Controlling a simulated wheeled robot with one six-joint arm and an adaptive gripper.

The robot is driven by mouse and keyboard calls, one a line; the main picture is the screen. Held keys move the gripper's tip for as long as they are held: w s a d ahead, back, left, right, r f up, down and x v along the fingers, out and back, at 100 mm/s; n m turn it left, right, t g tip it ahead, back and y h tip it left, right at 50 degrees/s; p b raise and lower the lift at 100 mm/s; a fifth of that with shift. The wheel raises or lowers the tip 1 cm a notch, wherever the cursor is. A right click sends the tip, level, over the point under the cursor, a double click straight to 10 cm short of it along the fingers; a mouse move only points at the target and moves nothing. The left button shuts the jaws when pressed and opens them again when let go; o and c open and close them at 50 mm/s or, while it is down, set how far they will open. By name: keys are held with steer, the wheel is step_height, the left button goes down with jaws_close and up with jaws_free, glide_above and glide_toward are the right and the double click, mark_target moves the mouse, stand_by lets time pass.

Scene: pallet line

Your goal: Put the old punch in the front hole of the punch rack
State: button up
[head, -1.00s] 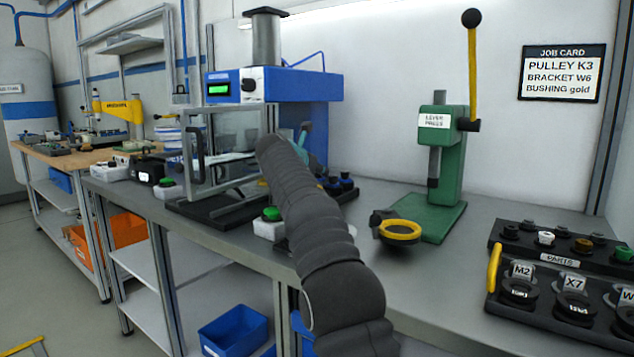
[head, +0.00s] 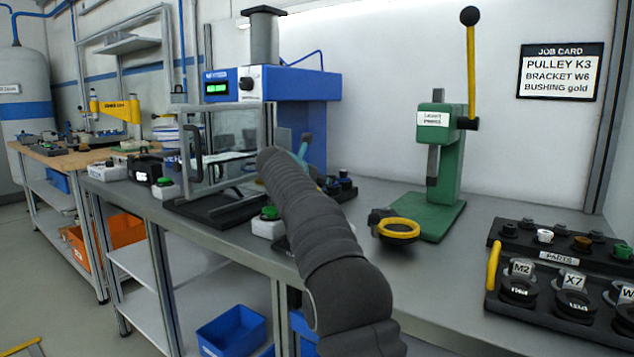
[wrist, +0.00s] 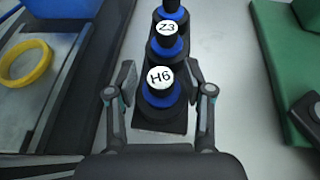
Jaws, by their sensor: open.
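The punch rack (wrist: 172,127) is a dark narrow block on the bench in the wrist view. Several blue-collared punches stand in it in a row. The nearest is marked H6 (wrist: 160,83), the one behind it Z3 (wrist: 167,32); the farthest is cut off at the top edge. My gripper (wrist: 160,88) is open, one finger on each side of the H6 punch, with no clear contact. Which punch is the old one cannot be told. In the head view, my arm partly hides the rack; dark and blue punch tops (head: 345,180) show beside it.
The blue press (head: 300,88) with its clear guard (head: 228,150) stands left of the rack. A parts rack (head: 545,257) is at far right. Bare bench lies between.

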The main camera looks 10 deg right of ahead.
steer(key=v, duration=1.2)
steer(key=shift+b, duration=0.35)
